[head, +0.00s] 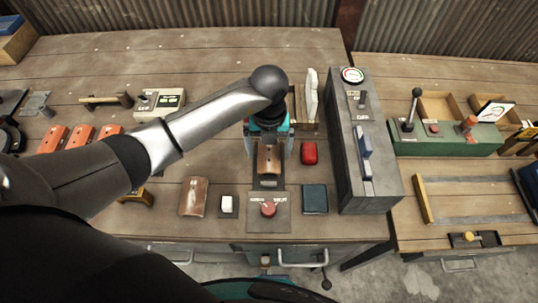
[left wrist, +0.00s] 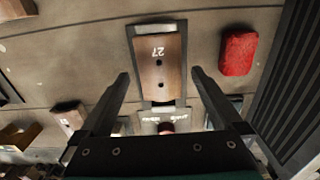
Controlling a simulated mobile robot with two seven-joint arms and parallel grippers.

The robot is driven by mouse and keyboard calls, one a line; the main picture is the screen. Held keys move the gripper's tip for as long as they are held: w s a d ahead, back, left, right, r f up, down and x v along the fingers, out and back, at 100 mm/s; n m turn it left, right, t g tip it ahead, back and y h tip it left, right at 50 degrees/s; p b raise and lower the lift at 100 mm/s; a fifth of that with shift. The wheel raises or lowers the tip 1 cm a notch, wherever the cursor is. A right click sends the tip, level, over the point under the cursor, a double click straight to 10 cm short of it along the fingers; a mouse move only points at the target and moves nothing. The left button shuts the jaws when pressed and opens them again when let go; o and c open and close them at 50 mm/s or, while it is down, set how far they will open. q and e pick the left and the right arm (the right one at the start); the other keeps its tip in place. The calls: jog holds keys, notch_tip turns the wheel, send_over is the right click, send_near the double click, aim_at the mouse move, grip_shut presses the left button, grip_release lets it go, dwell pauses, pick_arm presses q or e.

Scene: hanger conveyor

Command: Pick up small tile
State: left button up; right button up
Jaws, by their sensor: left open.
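A small brown tile (head: 268,160) with the number 27 and two dark holes lies on a dark plate near the table's middle. It also shows in the left wrist view (left wrist: 157,62). My left gripper (head: 268,148) is open above the tile. In the left wrist view its two fingers (left wrist: 160,75) stand apart, one toward each side of the tile's near end, with no visible contact. A larger reddish-brown tile (head: 193,196) lies to the left. Several orange tiles (head: 80,136) lie further left, partly hidden by my arm. My right gripper is not in view.
A red block (head: 309,153) lies close right of the tile, with a tall grey box (head: 362,150) beyond. A red-button panel (head: 268,210), a white block (head: 228,204) and a dark teal block (head: 314,198) sit toward the front edge.

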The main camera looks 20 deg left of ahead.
pick_arm(q)
notch_tip(320, 180, down, 2)
jog(key=shift+f, duration=0.15)
jog(key=c, duration=1.3)
jog(key=shift+c, duration=0.5)
